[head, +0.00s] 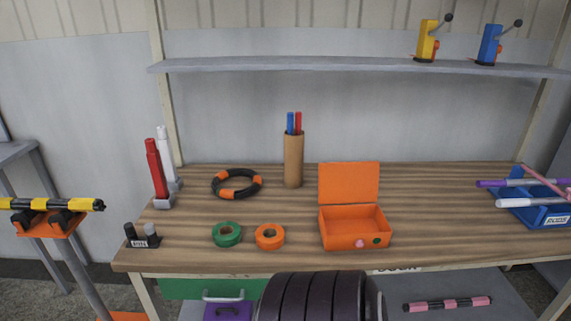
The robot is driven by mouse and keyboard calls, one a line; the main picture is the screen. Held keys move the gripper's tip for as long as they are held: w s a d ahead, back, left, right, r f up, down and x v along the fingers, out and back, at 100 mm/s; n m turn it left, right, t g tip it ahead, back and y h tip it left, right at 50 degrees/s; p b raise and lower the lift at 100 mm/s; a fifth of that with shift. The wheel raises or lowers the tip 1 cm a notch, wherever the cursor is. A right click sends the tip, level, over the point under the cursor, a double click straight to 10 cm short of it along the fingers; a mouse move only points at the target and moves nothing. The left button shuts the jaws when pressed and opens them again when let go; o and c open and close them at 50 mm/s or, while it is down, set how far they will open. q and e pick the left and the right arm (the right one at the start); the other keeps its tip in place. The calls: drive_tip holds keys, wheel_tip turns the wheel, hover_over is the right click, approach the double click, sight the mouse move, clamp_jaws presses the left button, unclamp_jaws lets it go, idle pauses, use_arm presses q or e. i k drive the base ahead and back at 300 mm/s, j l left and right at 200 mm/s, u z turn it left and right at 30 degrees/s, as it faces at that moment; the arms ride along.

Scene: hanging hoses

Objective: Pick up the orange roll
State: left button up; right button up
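The orange roll (270,245), a flat ring of tape with a pale hole, lies on the wooden workbench (420,235) near its front edge. A green roll (227,241) of like shape lies just left of it, a small gap apart. The open orange box (338,230) stands to its right, with bare wood between them. Nothing covers the orange roll. Neither of my grippers shows in the head view.
A black and orange ring (237,195) lies behind the rolls. A brown tube holder (293,160) stands behind them to the right. Red and white tubes stand at the left. A dark ribbed cylinder (315,298) fills the bottom centre. A grey shelf (300,66) runs above.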

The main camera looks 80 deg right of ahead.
sight(276, 243)
drive_tip(key=z, duration=2.15)
